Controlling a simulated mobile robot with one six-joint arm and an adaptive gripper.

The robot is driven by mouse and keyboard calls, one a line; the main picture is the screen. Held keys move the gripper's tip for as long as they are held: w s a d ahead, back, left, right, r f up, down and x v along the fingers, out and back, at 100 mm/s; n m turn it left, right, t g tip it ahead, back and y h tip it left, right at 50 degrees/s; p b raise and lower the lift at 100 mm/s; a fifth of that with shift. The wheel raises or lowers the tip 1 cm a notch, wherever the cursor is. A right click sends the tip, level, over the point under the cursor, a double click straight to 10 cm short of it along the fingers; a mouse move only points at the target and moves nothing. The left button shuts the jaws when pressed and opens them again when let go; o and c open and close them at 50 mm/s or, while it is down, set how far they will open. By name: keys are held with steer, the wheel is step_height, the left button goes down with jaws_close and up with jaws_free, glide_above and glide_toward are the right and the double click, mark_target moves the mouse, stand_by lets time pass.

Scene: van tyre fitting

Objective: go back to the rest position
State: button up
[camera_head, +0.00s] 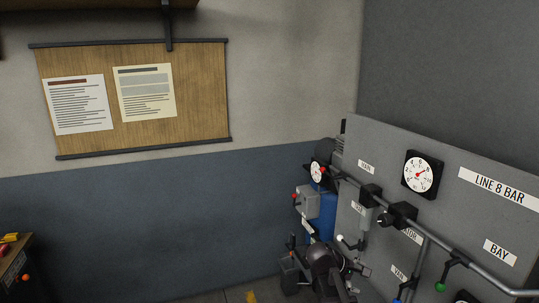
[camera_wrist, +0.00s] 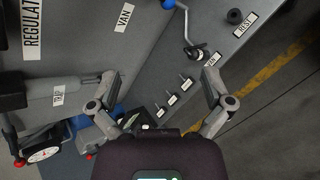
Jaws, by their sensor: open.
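My gripper (camera_wrist: 159,76) shows in the wrist view with its two fingers spread wide and nothing between them. Below and beyond the fingers is a grey ledge (camera_wrist: 160,70) with several small pegs and labels. A label reading REST (camera_wrist: 245,24) lies near the top right, beside a small black cylinder (camera_wrist: 234,16).
A grey panel (camera_head: 455,215) with a round gauge (camera_head: 423,174), a pipe and several coloured-knob valves fills the right. A blue tank (camera_head: 326,215) stands at its left end. A pinboard (camera_head: 205,90) hangs on the wall. A bench corner (camera_head: 12,250) shows at lower left.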

steer(key=s+a+f+m+g+y, duration=0.2)
steer(key=s+a+f+m+y, duration=0.4)
steer(key=s+a+m+y, duration=0.3)
steer(key=s+a+m, duration=0.1)
steer(key=s+a, duration=0.1)
steer(key=s, duration=0.1)
steer(key=shift+f+y, duration=0.35)
steer(key=shift+y, duration=0.05)
stand_by(3.3)
